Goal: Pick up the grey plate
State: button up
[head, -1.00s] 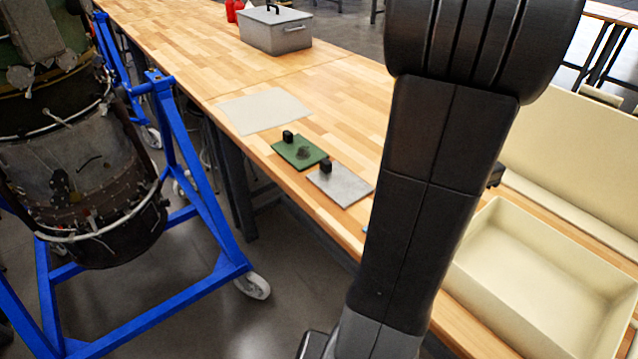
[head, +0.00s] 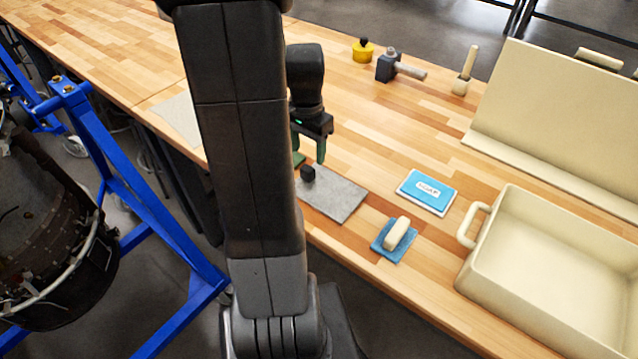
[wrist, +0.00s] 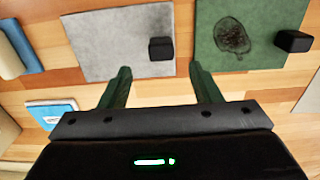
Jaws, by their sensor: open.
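The grey plate (head: 342,197) lies flat on the wooden bench and has a small black knob (head: 308,173) near one end. In the wrist view the plate (wrist: 105,42) is at upper left, with its knob (wrist: 161,48) roughly centred ahead of the fingertips. My gripper (head: 310,148) is open and empty, hanging above the knob end of the plate; its two green fingers (wrist: 160,72) are spread wide. The green plate (wrist: 250,30), with a dark smudge and its own black knob (wrist: 293,41), lies beside it. My arm hides most of it in the head view.
A cream bin (head: 490,280) stands further right. A mallet (head: 396,67) and yellow pot (head: 363,50) are behind. A blue stand (head: 110,170) is left.

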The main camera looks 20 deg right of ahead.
aim_at(307, 168)
jog(key=shift+f, duration=0.7)
jog(key=shift+s+f, duration=0.1)
jog(key=shift+f, duration=0.4)
jog(key=shift+a+f+p, duration=0.15)
jog(key=shift+f+p, duration=0.4)
jog(key=shift+f, duration=2)
grip_shut()
